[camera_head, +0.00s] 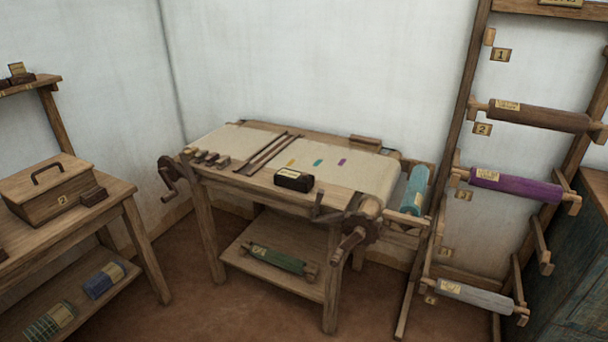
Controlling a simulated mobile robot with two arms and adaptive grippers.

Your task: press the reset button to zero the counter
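The wooden loom (320,207) stands against the back wall with pale cloth across its top. A small dark box (293,180) with a pale marking on it sits on the loom's front edge, right of the middle. It may be the counter, but its digits and a reset button are too small to make out. Neither of my grippers is in view.
Hand cranks (172,178) stick out at the loom's left and front right. A side table (130,190) with a lidded wooden box (48,187) stands at left. A rack (459,120) with several rolls stands at right. Brown floor (190,318) is open in front.

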